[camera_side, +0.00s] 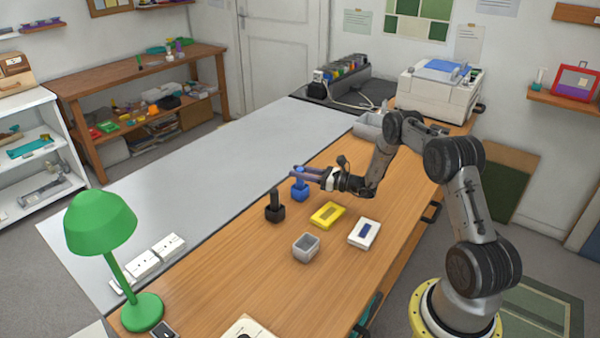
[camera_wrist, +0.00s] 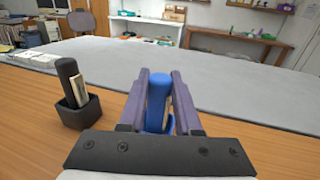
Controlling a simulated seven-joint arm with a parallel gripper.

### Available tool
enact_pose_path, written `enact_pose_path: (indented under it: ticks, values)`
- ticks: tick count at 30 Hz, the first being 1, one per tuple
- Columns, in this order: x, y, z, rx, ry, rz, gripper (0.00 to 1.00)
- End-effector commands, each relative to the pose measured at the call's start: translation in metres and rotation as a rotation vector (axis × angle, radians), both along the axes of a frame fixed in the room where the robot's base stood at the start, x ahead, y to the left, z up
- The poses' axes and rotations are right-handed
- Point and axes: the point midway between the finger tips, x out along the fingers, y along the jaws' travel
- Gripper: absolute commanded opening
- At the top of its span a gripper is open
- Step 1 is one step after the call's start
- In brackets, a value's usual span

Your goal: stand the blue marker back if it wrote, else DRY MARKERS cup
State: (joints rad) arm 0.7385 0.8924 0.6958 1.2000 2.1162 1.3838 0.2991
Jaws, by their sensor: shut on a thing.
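The blue marker (camera_wrist: 158,95) is upright between the two purple-grey fingers of my gripper (camera_wrist: 158,88), which is shut on it. In the side view the blue marker (camera_side: 300,172) is partly covered by my gripper (camera_side: 304,174). A blue holder (camera_side: 300,194) is directly below the marker on the wooden table; in the wrist view it is mostly hidden by the fingers. I cannot tell how deep the marker sits in it. A small grey open cup (camera_side: 306,248) stands nearer the front; no lettering is readable on it.
A black marker (camera_wrist: 68,80) stands in a black holder (camera_side: 274,213) just left of the blue one. A yellow block (camera_side: 327,215) and a white pad with a blue patch (camera_side: 364,233) lie on the table. A grey bin (camera_side: 368,128) is farther back. A green lamp (camera_side: 142,308) stands front left.

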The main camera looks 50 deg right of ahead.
Motion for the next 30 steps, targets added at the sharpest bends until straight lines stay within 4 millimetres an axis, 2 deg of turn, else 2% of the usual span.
enact_pose_path:
  ticks: [2, 3, 8, 19, 23, 30]
  values:
    - [0.0, 0.0, -0.002, 0.0, 0.0, 0.0, 0.0]
    - [0.0, 0.0, -0.003, 0.001, 0.0, 0.0, 0.34]
    - [0.0, 0.0, -0.003, 0.001, 0.001, 0.0, 0.62]
    - [0.0, 0.0, 0.002, -0.001, 0.0, 0.0, 0.62]
    - [-0.017, -0.006, 0.0, 0.002, 0.003, -0.004, 0.62]
    - [-0.065, -0.019, 0.001, 0.001, 0.001, -0.004, 0.62]
